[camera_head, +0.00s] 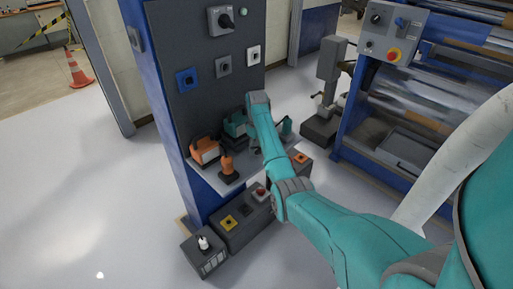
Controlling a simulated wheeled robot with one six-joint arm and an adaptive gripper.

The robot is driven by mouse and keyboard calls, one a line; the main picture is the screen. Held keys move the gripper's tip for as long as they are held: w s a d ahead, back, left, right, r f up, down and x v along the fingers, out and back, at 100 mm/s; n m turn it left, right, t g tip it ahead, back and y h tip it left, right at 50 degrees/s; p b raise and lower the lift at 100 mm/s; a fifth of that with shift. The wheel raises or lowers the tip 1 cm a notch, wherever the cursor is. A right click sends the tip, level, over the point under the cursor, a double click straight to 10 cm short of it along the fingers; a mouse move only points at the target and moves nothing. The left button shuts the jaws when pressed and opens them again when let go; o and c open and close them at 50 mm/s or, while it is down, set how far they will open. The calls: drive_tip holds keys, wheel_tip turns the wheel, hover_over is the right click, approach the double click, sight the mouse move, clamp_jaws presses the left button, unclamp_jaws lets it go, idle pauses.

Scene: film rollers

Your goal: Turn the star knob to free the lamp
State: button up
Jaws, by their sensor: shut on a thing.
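My teal arm reaches up to the tool shelf, and its grey wrist joint is in front of the panel. My gripper is hidden behind my own arm, and so is whatever it may touch. I cannot make out a star knob. No lamp is clear either. On the shelf stand an orange and dark device (205,151), a small orange upright piece on a dark base (228,166) and a teal device (235,126) just left of my wrist. Another teal piece (286,127) shows just right of my arm.
The dark panel (205,100) carries a rotary switch (221,18) and blue, grey and white square fittings. Dark boxes (239,221) stand low in front. A roller machine (430,100) stands at right. The floor at left is clear, with a traffic cone (75,70) farther back.

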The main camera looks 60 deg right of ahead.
sight(257, 149)
idle(0.3)
drive_tip(key=o, duration=1.1)
drive_tip(key=shift+o, duration=0.2)
drive_tip(key=shift+r, duration=0.1)
wheel_tip(257, 149, up, 7)
drive_tip(key=shift+r, duration=0.15)
